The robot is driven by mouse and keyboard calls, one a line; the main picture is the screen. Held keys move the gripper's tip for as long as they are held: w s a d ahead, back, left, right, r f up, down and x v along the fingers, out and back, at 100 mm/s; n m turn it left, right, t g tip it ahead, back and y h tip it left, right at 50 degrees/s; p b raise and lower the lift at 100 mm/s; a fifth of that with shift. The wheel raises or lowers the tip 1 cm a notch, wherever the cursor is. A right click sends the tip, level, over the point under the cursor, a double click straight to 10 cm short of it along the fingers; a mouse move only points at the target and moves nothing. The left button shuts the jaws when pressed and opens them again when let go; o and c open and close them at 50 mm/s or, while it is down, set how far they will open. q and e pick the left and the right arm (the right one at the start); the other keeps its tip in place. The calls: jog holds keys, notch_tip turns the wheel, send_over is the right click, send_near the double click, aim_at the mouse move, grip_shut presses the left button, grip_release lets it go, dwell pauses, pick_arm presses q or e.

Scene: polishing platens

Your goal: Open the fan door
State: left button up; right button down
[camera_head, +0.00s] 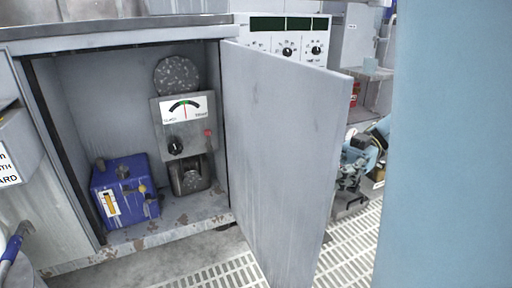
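The fan door (285,165) is a plain grey panel. It stands swung wide open, with its hinged edge along the right side of a grey cabinet (75,48) and its free edge toward the front right. What seems to be my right gripper (349,182), dark and jointed, is just right of and behind the door's free edge. The door partly covers it, and its finger gap is unclear. I cannot tell if it touches the door. My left gripper is not in view.
Inside the cabinet are a blue box (125,190) and a dial gauge unit (185,125). A white control panel (285,38) stands behind the door. White floor grating (350,255) lies beyond it. A large light-blue surface fills the right side, probably my arm.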

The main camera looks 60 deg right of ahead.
jog(key=shift+w, duration=0.15)
jog(key=c, duration=1.3)
grip_release()
jog(key=shift+v, duration=3.9)
